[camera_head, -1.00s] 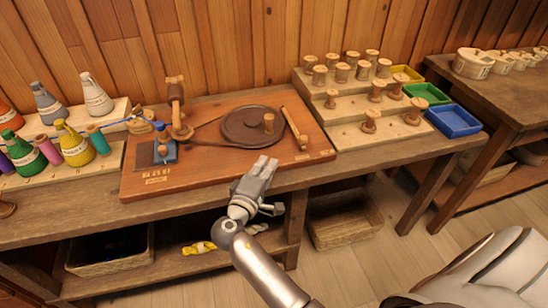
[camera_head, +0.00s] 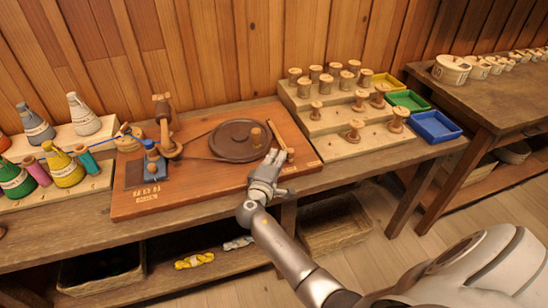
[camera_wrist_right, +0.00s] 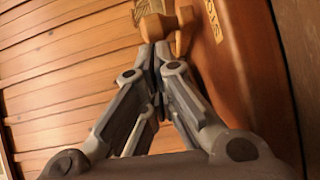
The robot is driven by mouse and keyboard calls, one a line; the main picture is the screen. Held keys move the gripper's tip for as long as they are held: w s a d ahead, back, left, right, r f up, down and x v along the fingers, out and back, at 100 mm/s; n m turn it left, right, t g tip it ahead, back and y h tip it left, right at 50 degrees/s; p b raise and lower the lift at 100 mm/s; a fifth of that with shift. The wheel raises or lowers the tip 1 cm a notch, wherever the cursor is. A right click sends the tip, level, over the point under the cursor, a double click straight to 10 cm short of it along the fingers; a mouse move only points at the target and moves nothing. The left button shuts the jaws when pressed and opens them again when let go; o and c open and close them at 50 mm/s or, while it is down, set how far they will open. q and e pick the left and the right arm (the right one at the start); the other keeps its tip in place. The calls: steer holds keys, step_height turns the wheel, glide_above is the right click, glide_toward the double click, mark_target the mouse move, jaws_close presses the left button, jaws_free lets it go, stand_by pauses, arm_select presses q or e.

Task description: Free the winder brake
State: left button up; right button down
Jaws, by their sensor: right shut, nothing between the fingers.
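The winder is a reddish-brown board (camera_head: 205,185) on the bench, with a dark round wheel (camera_head: 229,141) carrying an upright peg. At the board's right side is a slim wooden brake lever (camera_head: 276,134), with a small knob (camera_head: 290,154) at its near end. My right gripper (camera_head: 274,158) is shut and empty, just left of that knob. In the right wrist view the closed fingertips (camera_wrist_right: 156,48) are at a light wooden piece (camera_wrist_right: 158,25); I cannot tell if they touch. My left gripper is not in view.
A stepped wooden rack (camera_head: 335,125) with several spools stands right of the board, beside yellow, green and blue trays (camera_head: 434,127). Yarn cones (camera_head: 62,165) stand at the left. A blue-topped block (camera_head: 153,163) sits on the board's left.

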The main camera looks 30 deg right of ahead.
mark_target(289, 153)
steer(key=d+t+y, duration=0.1)
steer(key=s+d+n+p, duration=0.1)
steer(key=d, duration=0.1)
steer(key=shift+s+d+n+t+y, duration=0.2)
steer(key=shift+d+n+t+y, duration=0.1)
steer(key=shift+t+y, duration=0.1)
steer(key=shift+n+t+y, duration=0.6)
steer(key=shift+n+y, duration=0.1)
steer(key=shift+y, duration=0.1)
steer(key=d, duration=0.3)
steer(key=s+d+b, duration=0.1)
steer(key=d, duration=0.1)
steer(key=shift+d, duration=0.15)
